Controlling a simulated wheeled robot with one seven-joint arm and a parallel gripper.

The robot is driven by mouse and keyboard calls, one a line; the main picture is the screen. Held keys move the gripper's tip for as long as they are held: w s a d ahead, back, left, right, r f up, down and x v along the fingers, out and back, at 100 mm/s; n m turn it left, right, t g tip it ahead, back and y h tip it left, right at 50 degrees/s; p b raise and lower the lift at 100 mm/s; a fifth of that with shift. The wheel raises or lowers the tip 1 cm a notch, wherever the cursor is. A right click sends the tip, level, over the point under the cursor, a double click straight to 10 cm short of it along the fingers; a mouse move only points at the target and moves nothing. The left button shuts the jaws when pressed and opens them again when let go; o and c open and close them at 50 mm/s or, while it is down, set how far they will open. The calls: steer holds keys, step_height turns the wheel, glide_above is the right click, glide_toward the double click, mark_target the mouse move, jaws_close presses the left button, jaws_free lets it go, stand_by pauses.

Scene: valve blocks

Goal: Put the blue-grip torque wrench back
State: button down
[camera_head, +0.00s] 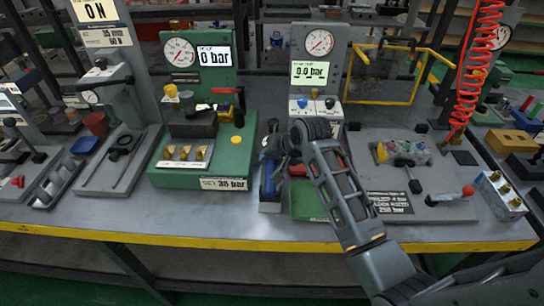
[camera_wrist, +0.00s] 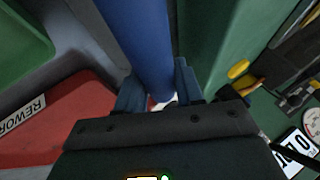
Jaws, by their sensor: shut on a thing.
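The blue-grip torque wrench shows in the wrist view as a thick blue grip (camera_wrist: 140,40), running from the top edge down between my fingers. My gripper (camera_wrist: 158,92) is shut on this grip, one finger on each side. The rest of the wrench is hidden or out of frame. In the head view my gripper (camera_head: 272,152) is over the middle of the bench, just right of the green test stand. A blue upright piece, likely the grip (camera_head: 268,182), shows below it. Its lower end is above or at a small grey piece; I cannot tell whether they touch.
The green test stand (camera_head: 228,160) with gauge and display is close on the left. A red bin (camera_wrist: 50,125) marked REWORK and a green bin (camera_wrist: 20,40) are close by. A fixture plate (camera_head: 375,150) lies to the right, under a red coiled hose (camera_head: 483,55). The yellow front edge (camera_head: 200,243) is near.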

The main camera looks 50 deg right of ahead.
steer(key=c, duration=0.6)
jaws_free()
steer(key=shift+c, duration=0.2)
steer(key=shift+f, duration=0.1)
steer(key=shift+s, duration=0.1)
steer(key=v, duration=0.7)
steer(key=shift+r, duration=0.45)
steer(key=shift+s, duration=0.1)
